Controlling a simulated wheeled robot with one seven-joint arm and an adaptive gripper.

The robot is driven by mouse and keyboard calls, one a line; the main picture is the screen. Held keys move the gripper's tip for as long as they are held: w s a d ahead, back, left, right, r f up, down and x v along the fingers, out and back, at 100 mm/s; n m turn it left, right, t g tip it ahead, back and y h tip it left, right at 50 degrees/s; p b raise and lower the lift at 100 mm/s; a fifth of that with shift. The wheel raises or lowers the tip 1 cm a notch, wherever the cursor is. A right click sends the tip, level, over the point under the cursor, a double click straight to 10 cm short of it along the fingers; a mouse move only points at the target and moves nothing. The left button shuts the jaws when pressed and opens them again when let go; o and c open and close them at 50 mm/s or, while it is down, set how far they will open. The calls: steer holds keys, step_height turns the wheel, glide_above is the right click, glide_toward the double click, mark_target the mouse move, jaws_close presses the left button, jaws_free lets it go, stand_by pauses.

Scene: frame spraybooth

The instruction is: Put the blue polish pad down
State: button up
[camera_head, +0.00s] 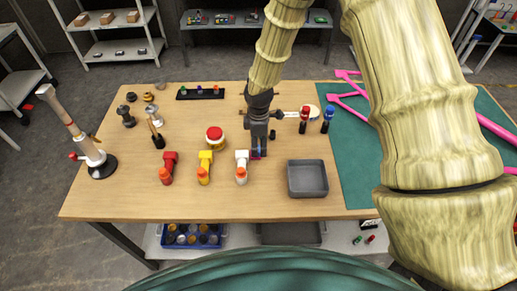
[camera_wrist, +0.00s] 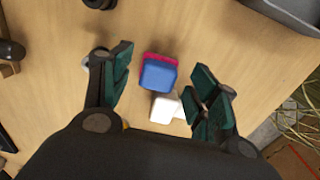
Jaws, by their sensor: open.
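The blue polish pad (camera_wrist: 159,76) shows a blue face and a pinkish-red edge. In the wrist view it sits between the spread fingers of my gripper (camera_wrist: 158,92), with a gap on each side, and appears to rest on the wooden table (camera_head: 110,186). In the head view my gripper (camera_head: 258,152) is low over the table, between the white spray bottle and the grey tray, and mostly hides the pad. My gripper is open.
The white spray bottle (camera_head: 241,167) stands close on the left; a white part shows beside the pad in the wrist view (camera_wrist: 166,109). A grey tray (camera_head: 307,178) lies to the right. Yellow (camera_head: 204,168) and red (camera_head: 168,168) bottles stand further left. Bare wood lies in front.

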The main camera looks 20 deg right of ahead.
mark_target(259, 147)
step_height(259, 147, up, 8)
steer(key=b, duration=0.2)
steer(key=shift+w+d+b, duration=0.15)
steer(key=shift+w+b, duration=0.1)
steer(key=shift+b, duration=0.15)
stand_by(0.4)
